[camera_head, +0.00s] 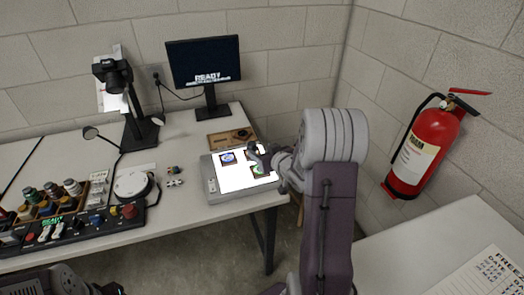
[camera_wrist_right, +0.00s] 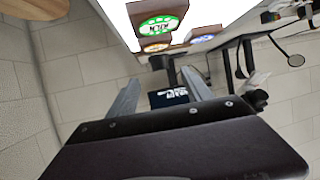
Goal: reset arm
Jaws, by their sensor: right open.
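My right arm comes in from the lower right of the head view, and its gripper (camera_head: 258,155) is over the lit white panel (camera_head: 213,188). In the right wrist view the two fingers of the right gripper (camera_wrist_right: 160,88) stand apart with nothing held between them. Small dark square pieces with coloured round faces lie on the panel, one blue (camera_head: 228,158) and one green; the arm and gripper hide part of the panel. The wrist view shows the green-faced piece (camera_wrist_right: 160,24) close by, beyond the fingers. My left gripper is not seen.
A monitor (camera_head: 203,62) reading READY stands behind the panel, with a wooden board (camera_head: 230,137) between. A camera stand (camera_head: 137,128), a white round device (camera_head: 131,185) and a control box with jars are to the left. A fire extinguisher (camera_head: 422,150) hangs right; another table (camera_head: 450,245) is at lower right.

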